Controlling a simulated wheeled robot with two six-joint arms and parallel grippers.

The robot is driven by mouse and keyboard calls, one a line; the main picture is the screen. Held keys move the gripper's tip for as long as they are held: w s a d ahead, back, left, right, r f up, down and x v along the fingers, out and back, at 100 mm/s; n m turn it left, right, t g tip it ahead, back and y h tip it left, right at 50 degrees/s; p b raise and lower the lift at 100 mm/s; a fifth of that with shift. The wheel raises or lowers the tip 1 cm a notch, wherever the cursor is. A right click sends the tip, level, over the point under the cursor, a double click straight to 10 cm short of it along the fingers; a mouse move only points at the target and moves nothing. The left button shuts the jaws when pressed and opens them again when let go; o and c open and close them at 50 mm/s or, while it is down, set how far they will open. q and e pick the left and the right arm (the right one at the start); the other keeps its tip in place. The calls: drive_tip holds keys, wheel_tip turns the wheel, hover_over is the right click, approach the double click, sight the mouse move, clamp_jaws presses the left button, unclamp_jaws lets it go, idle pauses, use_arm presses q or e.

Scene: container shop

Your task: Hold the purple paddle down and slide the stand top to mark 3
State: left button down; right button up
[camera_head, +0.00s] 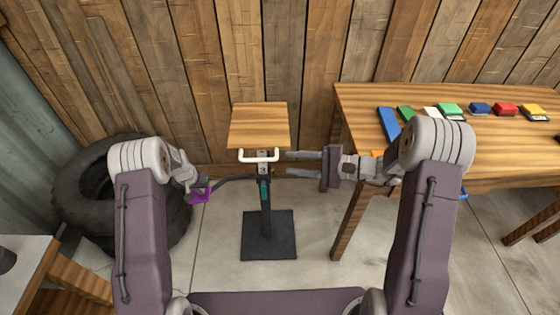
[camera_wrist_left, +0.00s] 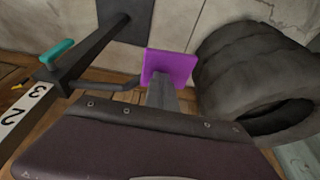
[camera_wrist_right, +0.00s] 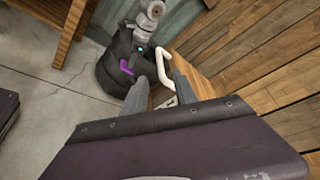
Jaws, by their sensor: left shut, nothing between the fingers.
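The stand has a wooden top (camera_head: 259,126), a white handle (camera_head: 260,156) on its front edge and a dark post. A dark bent rod runs left from the post to the purple paddle (camera_head: 201,195). My left gripper (camera_head: 199,184) is shut and empty, its tips at the paddle; the left wrist view shows them overlapping the paddle (camera_wrist_left: 180,66), contact unclear. A white scale strip (camera_wrist_left: 20,110) there shows 3 and 2. My right gripper (camera_head: 288,164) is open, fingers pointing left toward the white handle. In the right wrist view the handle (camera_wrist_right: 165,58) shows between the fingertips, not gripped.
A teal lever (camera_head: 264,191) sits on the post above the black base plate (camera_head: 268,246). A wooden table (camera_head: 360,97) with several coloured items stands at the right. Black tyres (camera_head: 75,190) lie at the left. A plank wall is behind. Floor beside the base is clear.

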use_arm(q)
drive_tip(key=shift+f, duration=0.1)
idle(0.3)
wheel_tip(320, 180, up, 7)
drive_tip(key=p, duration=0.5)
idle(0.4)
